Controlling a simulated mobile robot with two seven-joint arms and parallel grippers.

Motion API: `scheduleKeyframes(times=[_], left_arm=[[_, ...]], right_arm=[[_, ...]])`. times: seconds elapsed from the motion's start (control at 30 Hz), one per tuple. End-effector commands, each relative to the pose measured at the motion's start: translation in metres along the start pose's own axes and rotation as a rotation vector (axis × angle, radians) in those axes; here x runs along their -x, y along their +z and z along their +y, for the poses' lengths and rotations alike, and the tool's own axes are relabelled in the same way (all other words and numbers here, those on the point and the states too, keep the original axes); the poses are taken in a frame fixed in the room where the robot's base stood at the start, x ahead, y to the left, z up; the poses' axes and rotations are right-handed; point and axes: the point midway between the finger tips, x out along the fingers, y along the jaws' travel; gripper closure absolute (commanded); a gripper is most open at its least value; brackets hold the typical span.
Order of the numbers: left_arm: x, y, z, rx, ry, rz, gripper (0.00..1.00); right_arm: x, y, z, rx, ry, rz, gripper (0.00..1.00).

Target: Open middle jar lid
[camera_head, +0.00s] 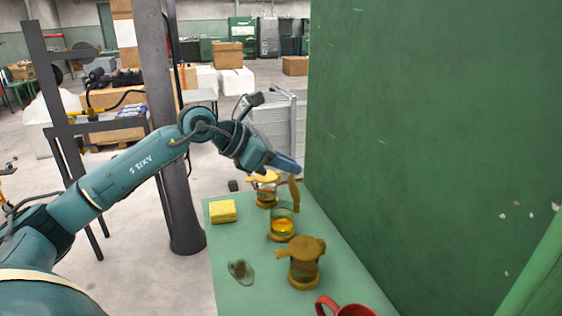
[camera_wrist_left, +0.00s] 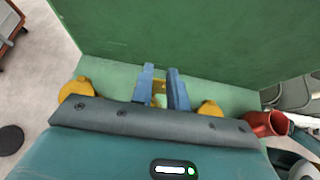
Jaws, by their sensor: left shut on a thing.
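The middle jar (camera_head: 283,225) is glass with amber contents and stands on the green table. Its brown lid (camera_head: 294,193) is tipped up on edge at the right side of the rim, so the mouth is uncovered. My left gripper (camera_head: 290,164) is just above the lid's top edge. In the left wrist view, yellow lid material (camera_wrist_left: 159,92) shows between its blue fingers (camera_wrist_left: 162,90), and the gripper is shut on it. The far jar (camera_head: 266,190) and the near jar (camera_head: 305,262) have their lids on. My right gripper is out of view.
A yellow sponge (camera_head: 223,211) and a small dark, flat item (camera_head: 241,271) lie on the table's left side. A red mug (camera_head: 345,307) stands at the near edge. A green wall (camera_head: 430,130) rises close along the right. A grey post (camera_head: 170,150) stands left of the table.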

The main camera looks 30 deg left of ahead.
Motion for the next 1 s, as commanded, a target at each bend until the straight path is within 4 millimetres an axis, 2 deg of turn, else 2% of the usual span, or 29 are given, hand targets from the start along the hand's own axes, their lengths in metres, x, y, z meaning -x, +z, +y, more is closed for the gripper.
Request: scheduleKeyframes(times=[0.03,0.1,0.8,0.83,1.0], left_arm=[[0.0026,0.0121,0.0016,-0.005,0.005,0.000,1.00],[0.0007,0.0133,0.0021,-0.005,0.004,0.028,1.00],[-0.0034,0.0135,0.0039,-0.006,0.004,0.096,1.00],[-0.0034,0.0136,0.0040,-0.006,0.005,0.096,0.82],[-0.0041,0.0113,0.0038,-0.004,0.003,0.102,0.68]], right_arm=[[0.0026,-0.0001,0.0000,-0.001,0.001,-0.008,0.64],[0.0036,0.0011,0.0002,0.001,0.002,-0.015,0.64],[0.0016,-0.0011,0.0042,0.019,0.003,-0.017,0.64],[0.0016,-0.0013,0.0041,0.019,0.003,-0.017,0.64],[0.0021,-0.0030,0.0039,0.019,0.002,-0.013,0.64]])
